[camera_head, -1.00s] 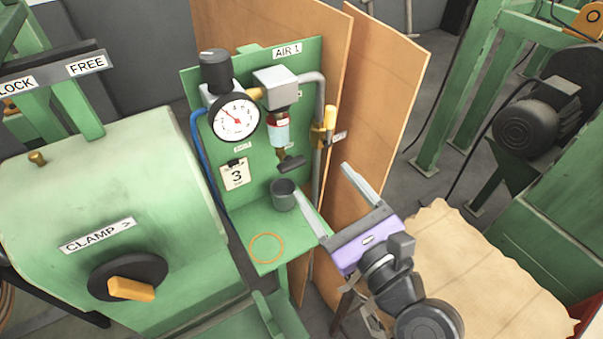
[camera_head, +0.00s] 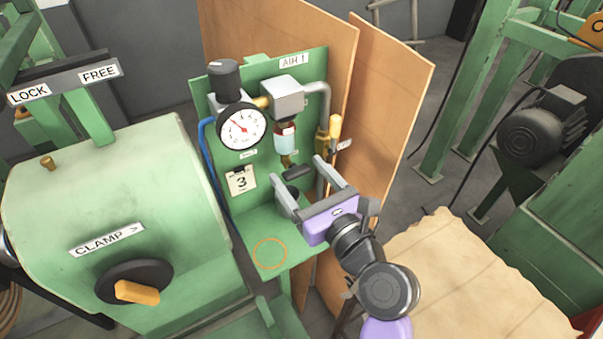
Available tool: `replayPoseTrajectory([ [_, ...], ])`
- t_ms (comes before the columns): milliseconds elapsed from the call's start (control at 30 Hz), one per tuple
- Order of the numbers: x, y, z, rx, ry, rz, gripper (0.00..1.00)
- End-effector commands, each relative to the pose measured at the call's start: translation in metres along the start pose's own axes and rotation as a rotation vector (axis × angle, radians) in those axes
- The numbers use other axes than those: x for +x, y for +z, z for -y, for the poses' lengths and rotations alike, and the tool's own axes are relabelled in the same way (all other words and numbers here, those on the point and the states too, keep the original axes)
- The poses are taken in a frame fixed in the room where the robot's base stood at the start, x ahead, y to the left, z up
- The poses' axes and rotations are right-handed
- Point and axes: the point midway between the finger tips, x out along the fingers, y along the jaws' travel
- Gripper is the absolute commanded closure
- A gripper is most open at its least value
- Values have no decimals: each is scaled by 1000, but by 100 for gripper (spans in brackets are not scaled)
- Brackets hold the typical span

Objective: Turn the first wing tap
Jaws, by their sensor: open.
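A dark wing tap (camera_head: 298,172) sits below the filter bowl (camera_head: 285,140) on the green AIR 1 panel (camera_head: 222,160). Its bar lies roughly level, tilted slightly in the picture. My gripper (camera_head: 297,168) is open, with one finger to the left of the tap and the other to its right. It holds nothing. I cannot tell whether either finger touches the tap. The dark cup (camera_head: 292,193) below the tap is mostly hidden behind my gripper.
A pressure gauge (camera_head: 241,127) is left of the bowl. A yellow-handled valve (camera_head: 335,127) on the pipe is close to the right finger. The green shelf (camera_head: 240,232) has an orange ring mark (camera_head: 270,254). A plywood board (camera_head: 385,110) stands at right.

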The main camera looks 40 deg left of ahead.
Motion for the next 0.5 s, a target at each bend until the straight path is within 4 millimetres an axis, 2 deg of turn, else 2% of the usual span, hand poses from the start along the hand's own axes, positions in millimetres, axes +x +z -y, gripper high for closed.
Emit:
replayPoseTrajectory([
  [200, 0, 0, 0, 0, -1, 0, 25],
  [500, 0, 0, 0, 0, -1, 0, 84],
])
